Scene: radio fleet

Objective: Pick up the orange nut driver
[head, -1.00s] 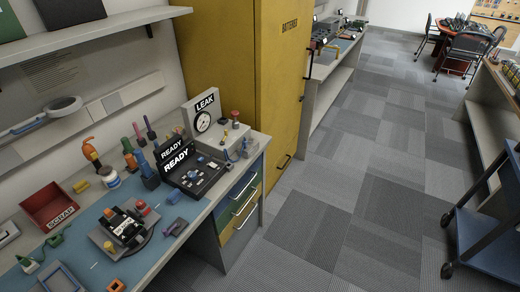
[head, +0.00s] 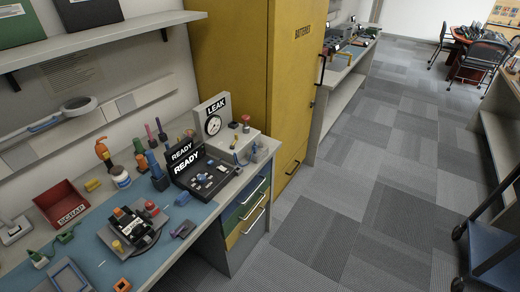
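A tool with an orange handle (head: 102,150) stands upright at the back of the workbench (head: 200,213), near the wall. It looks like the orange nut driver, but it is small and its tip is hard to make out. Other upright tools stand to its right: a green one (head: 138,146), pink-purple ones (head: 150,132) and a blue one (head: 155,166). Neither of my grippers shows in the head view.
A red scrap bin (head: 62,203), a white jar (head: 121,178), a dark device on a round base (head: 132,228) and black READY units (head: 186,162) crowd the bench. A gauge box (head: 222,124) stands at its right end. Carpeted floor (head: 340,215) is clear on the right; a blue cart (head: 495,265) stands at the edge.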

